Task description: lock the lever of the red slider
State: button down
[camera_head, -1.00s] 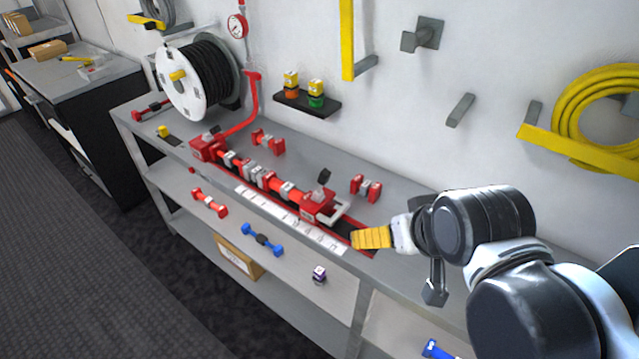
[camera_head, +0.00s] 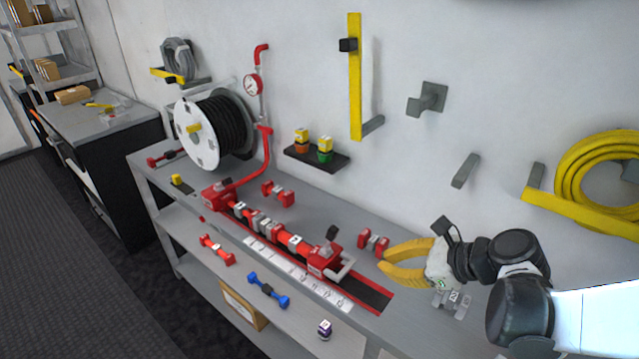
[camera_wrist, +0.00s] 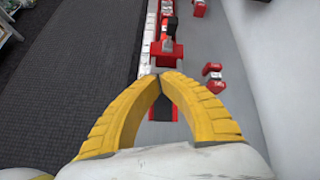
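The red slider (camera_head: 322,262) sits on the rail near its right end, with a grey handle loop (camera_head: 346,264) on its right. Its black lever (camera_head: 332,233) stands up, tilted, above its top. The slider also shows in the wrist view (camera_wrist: 167,54), just beyond my fingertips. My gripper (camera_head: 382,261) is to the right of the slider, apart from it, above the rail's right end. Its yellow fingers bow outward and their tips (camera_wrist: 161,75) appear to meet, with nothing between them. The tips partly cover the handle in the wrist view.
A red dumbbell-shaped part (camera_head: 373,243) stands on the bench behind the slider, near my gripper. A white numbered scale (camera_head: 297,273) runs along the rail's front. A hose reel (camera_head: 197,135) stands at the left. The dark track (camera_head: 366,290) right of the slider is empty.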

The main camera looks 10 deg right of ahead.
aim_at(330, 240)
jog(key=m, duration=0.1)
jog(key=d+m+y, duration=0.1)
jog(key=m, duration=0.1)
jog(key=shift+w+r+t, duration=0.15)
jog(key=shift+w+t, duration=0.25)
jog(key=b+x, duration=0.1)
jog(key=x, duration=0.3)
jog(key=r+b+x, duration=0.1)
jog(key=x, duration=0.3)
jog(key=b+x, duration=0.2)
jog(key=x, duration=0.2)
jog(key=shift+w+a+r, duration=0.35)
jog(key=shift+a, duration=0.1)
jog(key=shift+w+a+r, duration=0.25)
jog(key=shift+w+a, duration=0.1)
jog(key=shift+w, duration=0.1)
jog(key=shift+r+p, duration=0.2)
jog(key=shift+p, duration=0.1)
